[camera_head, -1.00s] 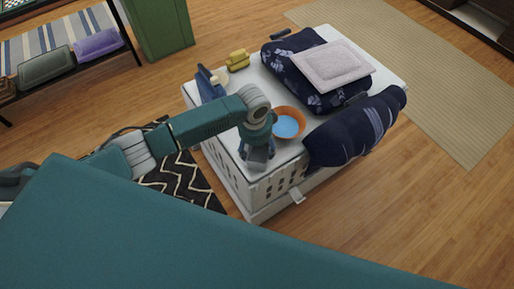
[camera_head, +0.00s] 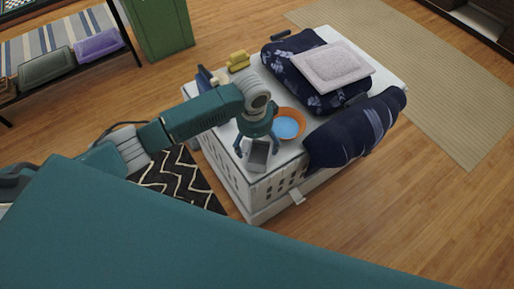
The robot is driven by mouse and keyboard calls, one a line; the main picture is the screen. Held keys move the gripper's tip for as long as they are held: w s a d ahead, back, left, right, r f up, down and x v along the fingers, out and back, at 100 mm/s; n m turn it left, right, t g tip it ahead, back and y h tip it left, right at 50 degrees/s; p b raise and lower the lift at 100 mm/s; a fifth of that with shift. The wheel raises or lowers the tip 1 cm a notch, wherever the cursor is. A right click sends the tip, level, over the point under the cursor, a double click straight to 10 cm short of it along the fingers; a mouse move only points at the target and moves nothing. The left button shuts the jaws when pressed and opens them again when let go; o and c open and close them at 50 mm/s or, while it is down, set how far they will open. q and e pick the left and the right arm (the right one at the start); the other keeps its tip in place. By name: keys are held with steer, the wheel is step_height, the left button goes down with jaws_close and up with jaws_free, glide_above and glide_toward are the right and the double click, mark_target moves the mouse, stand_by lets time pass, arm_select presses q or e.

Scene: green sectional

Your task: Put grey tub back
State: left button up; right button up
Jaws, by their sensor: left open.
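A small grey tub (camera_head: 259,157) is at the near left corner of the white table (camera_head: 291,176), below my left gripper. My left gripper (camera_head: 257,150) points down with its fingers spread, one on each side of the tub. I cannot tell whether the fingers touch it or whether the tub rests fully on the top. My right gripper is not in view.
Close by on the table are an orange bowl with blue inside (camera_head: 288,125), a dark blue patterned cushion (camera_head: 345,135), another with a pale cushion (camera_head: 331,67) on top, and a yellow object (camera_head: 238,61).

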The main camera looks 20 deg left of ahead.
arm_select(q)
step_height(320, 180, up, 7)
steer(key=shift+s+r, duration=0.15)
steer(key=shift+s, duration=0.2)
stand_by(0.3)
